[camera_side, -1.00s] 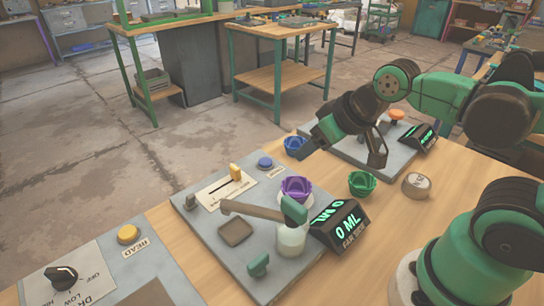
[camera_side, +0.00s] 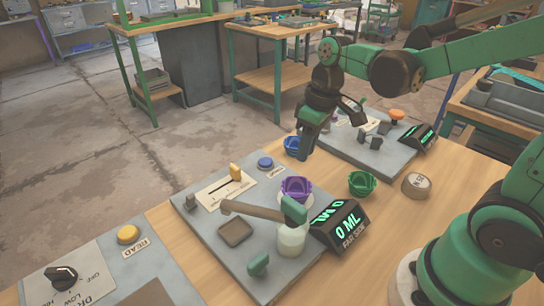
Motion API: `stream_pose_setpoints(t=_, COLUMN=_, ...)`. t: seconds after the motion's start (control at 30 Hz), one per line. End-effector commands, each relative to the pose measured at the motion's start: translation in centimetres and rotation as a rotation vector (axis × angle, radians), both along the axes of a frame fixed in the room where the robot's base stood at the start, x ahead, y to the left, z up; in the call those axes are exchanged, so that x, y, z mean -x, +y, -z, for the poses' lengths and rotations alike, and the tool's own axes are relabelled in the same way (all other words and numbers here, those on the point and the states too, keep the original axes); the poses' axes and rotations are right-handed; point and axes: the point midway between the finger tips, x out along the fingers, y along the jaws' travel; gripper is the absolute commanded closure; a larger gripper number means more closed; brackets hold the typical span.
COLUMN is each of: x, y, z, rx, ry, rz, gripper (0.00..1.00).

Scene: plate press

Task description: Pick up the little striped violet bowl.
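The violet bowl (camera_side: 297,186) with darker stripes sits on a pale round pad on the near grey panel, beside a glass jar (camera_side: 291,240). My gripper (camera_side: 333,136) is open and empty. In the picture it hangs above and slightly right of the violet bowl, apart from it, with its fingers pointing down. A blue bowl (camera_side: 292,143) shows just left of the gripper's left finger, partly covered. A green bowl (camera_side: 362,182) stands on the wooden table to the right of the violet bowl.
A lever arm (camera_side: 252,210) reaches across the near panel in front of the violet bowl. A black "0 ML" display (camera_side: 340,224) stands just right of the jar. A far panel (camera_side: 388,158) lies behind.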

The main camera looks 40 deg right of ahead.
Motion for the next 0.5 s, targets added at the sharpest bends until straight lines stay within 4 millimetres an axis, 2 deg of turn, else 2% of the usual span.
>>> stream_pose_setpoints(t=0.2, x=-1.0, y=-1.0, z=2.2, rx=-0.075, ry=0.150, rz=-0.121, gripper=0.78)
stream_pose_setpoints(t=0.5, x=-1.0, y=-0.8, z=4.4, rx=-0.100, ry=0.184, rz=-0.156, gripper=0.78)
